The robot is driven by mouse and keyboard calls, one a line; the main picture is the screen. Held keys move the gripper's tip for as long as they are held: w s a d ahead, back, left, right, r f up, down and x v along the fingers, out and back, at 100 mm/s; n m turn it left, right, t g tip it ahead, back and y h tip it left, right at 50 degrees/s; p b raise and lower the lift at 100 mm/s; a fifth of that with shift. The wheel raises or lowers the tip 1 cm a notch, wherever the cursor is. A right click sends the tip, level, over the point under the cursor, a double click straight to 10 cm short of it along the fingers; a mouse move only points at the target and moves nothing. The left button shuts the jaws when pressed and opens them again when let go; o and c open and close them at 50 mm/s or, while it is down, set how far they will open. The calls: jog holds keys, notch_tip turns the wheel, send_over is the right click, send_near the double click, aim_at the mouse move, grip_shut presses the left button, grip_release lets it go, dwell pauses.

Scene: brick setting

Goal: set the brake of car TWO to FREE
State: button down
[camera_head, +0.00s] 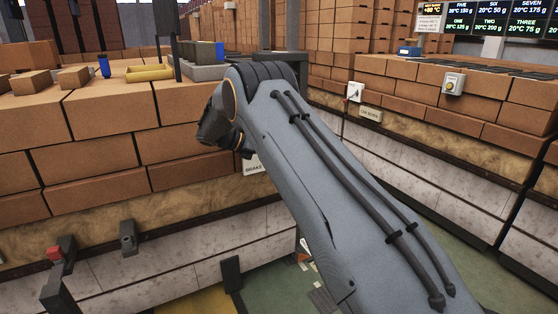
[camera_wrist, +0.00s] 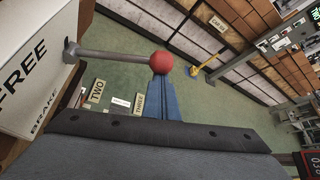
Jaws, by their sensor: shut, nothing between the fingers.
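In the wrist view, a brake lever with a red ball knob (camera_wrist: 160,63) sticks out sideways on a grey rod (camera_wrist: 110,55) from a white panel (camera_wrist: 40,60) at the left. The panel reads FREE, with BRAKE below it. My gripper (camera_wrist: 161,82) is shut and empty. Its blue fingertips are right at the red knob in the picture; I cannot tell whether they touch it. A TWO sign (camera_wrist: 97,91) and a THREE sign (camera_wrist: 139,104) show beyond. In the head view, a partly hidden BRAKE plate (camera_head: 252,163) shows behind my arm, and my fingers are hidden.
Another brick row (camera_head: 480,105) with a yellow button box (camera_head: 453,84) is at the right. Green floor (camera_head: 275,250) lies between.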

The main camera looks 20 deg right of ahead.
jog(key=shift+w+r, duration=0.2)
jog(key=shift+r, duration=0.25)
notch_tip(320, 180, down, 4)
jog(key=s, duration=0.3)
jog(key=w+v, duration=0.1)
jog(key=v, duration=0.9)
jog(key=shift+a+f+b, duration=0.3)
jog(key=shift+f, duration=0.05)
